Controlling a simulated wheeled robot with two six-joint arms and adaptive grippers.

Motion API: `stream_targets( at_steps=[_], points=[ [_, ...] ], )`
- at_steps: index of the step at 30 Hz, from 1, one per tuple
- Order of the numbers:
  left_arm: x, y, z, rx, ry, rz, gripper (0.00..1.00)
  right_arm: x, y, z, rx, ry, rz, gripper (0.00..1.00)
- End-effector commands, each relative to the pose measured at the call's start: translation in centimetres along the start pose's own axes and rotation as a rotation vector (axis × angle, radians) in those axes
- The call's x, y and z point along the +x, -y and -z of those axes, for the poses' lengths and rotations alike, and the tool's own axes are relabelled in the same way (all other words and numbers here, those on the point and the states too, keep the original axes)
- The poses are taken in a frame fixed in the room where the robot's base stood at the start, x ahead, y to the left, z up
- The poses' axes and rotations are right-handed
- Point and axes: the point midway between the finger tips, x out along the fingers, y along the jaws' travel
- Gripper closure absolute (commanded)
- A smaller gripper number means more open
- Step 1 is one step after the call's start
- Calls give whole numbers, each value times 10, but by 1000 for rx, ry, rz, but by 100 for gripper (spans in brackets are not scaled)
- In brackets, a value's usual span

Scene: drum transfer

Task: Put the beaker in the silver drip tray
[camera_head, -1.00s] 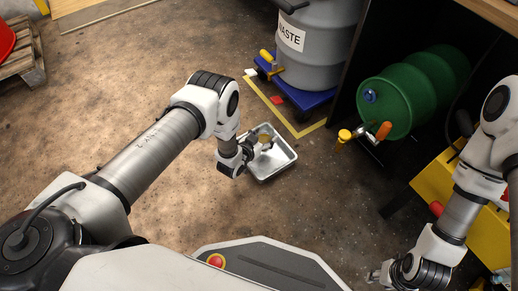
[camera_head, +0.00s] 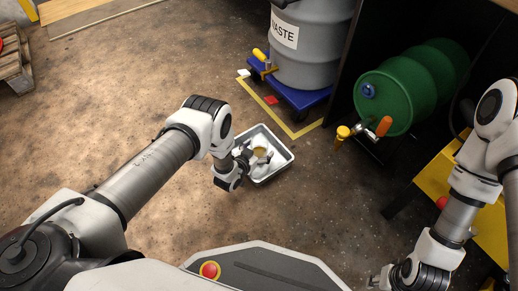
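The silver drip tray (camera_head: 285,163) lies on the floor right of my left forearm. A small beaker with an amber top or contents (camera_head: 260,151) shows over the inside of the tray. My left gripper (camera_head: 256,160) reaches over the tray's left rim, with its fingers at the beaker. The fingers partly hide the beaker, and I cannot tell whether they clasp it or stand apart from it. Whether the beaker touches the tray floor is also unclear. My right gripper (camera_head: 378,280) is at the bottom right, far from the tray, small and partly hidden.
A grey waste drum (camera_head: 312,50) stands on a blue dolly (camera_head: 300,98) behind the tray, inside yellow floor tape (camera_head: 305,133). A green drum (camera_head: 405,95) with a tap lies at the right, above a yellow stand (camera_head: 445,180). The floor left of the tray is clear.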

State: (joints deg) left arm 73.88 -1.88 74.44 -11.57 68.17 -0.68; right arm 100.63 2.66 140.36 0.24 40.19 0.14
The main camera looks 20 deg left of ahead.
Motion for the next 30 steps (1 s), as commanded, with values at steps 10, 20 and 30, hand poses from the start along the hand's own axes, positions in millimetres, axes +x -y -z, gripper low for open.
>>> stream_targets(
  at_steps=[10,20,30],
  points=[
    [-17,0,7,-1,3,0,8,-16,0,0,-2,1,0,60],
    [-99,0,9,-2,3,1,8,-62,2,-3,-12,8,1,60],
    [-122,0,3,0,0,-1,8,-67,2,-3,-12,9,1,60]
  ],
)
